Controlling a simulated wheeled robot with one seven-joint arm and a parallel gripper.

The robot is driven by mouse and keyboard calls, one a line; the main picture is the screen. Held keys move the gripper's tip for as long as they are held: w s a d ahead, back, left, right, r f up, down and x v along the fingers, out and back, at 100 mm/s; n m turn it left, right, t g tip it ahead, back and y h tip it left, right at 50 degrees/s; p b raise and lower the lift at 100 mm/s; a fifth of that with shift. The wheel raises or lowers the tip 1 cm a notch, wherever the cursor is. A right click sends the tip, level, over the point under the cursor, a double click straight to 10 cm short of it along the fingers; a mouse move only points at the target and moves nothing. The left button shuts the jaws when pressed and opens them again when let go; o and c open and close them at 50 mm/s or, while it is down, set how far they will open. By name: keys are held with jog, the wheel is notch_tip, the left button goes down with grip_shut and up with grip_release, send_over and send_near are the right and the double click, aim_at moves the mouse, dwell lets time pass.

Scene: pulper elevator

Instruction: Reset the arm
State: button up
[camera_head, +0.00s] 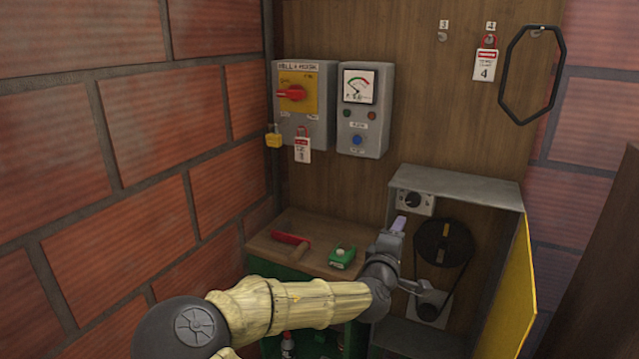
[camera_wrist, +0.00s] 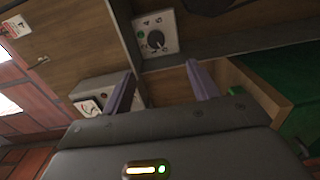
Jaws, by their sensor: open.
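My arm reaches in from the lower left in the head view. My gripper (camera_head: 398,225) is at the left edge of the open grey cabinet (camera_head: 470,186), in front of its upper left part. In the wrist view the two purple fingers of my gripper (camera_wrist: 162,86) stand wide apart with nothing between them. A black rotary knob on a light plate (camera_wrist: 156,36) shows beyond the fingertips in the wrist view. The same knob plate (camera_head: 414,203) sits at the cabinet's upper left in the head view. I cannot tell whether my gripper touches the cabinet.
The cabinet holds a pulley with a belt (camera_head: 443,243); its yellow door (camera_head: 514,295) stands open at right. A red-handled tool (camera_head: 291,239) and a green box (camera_head: 342,257) lie on the wooden shelf. A switch box (camera_head: 303,110) and a meter box (camera_head: 363,112) hang above.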

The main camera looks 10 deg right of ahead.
jog(key=s+d+f+m+g+y, duration=0.1)
jog(key=s+d+f+m+g, duration=0.15)
jog(key=f, duration=0.35)
jog(key=s+d+f+m+g, duration=0.2)
jog(key=f+m+g, duration=0.1)
jog(key=f, duration=0.4)
jog(key=s+a+f+m+g+y, duration=0.4)
jog(key=s+a+f+y, duration=0.1)
jog(key=s+f, duration=0.2)
jog(key=s+a+r+m+g+y, duration=0.25)
jog(key=s+a+r+y, duration=0.2)
jog(key=s+a, duration=0.7)
notch_tip(320, 180, up, 14)
jog(key=p, duration=1.2)
jog(key=shift+d+f+n+p, duration=0.2)
jog(key=shift+d+n+p, duration=0.15)
jog(key=shift+n+p, duration=0.05)
jog(key=shift+s+h, duration=0.1)
jog(key=shift+h, duration=0.15)
